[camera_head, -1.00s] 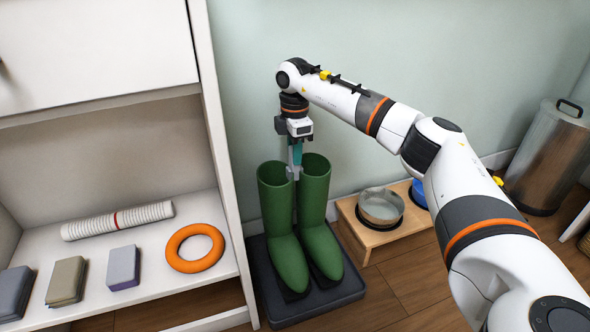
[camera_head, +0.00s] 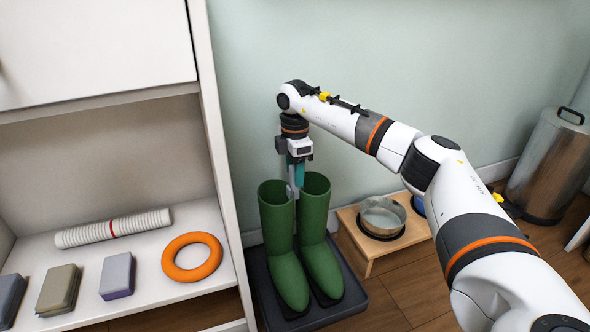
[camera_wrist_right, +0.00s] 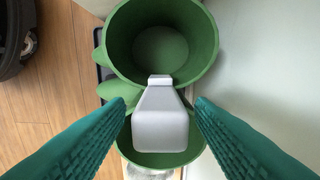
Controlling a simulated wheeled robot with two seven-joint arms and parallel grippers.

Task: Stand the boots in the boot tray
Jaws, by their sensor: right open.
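Two green boots, the left one (camera_head: 278,240) and the right one (camera_head: 317,235), stand upright side by side on the dark boot tray (camera_head: 345,311), toes toward me. My right gripper (camera_head: 297,187) points down at the boot tops, where their rims meet. In the right wrist view its teal fingers (camera_wrist_right: 150,112) are spread on either side of a pale grey tapered piece (camera_wrist_right: 160,118) between the boot openings. The fingers look clear of that piece. One boot opening (camera_wrist_right: 160,45) shows fully; the other is partly covered by the piece. My left gripper is out of view.
A white shelf (camera_head: 140,300) at left holds an orange ring (camera_head: 192,257), a white roll (camera_head: 113,228) and several small blocks. A wooden stand with a metal bowl (camera_head: 382,217) is right of the tray. A metal bin (camera_head: 550,165) stands far right. The wall is close behind.

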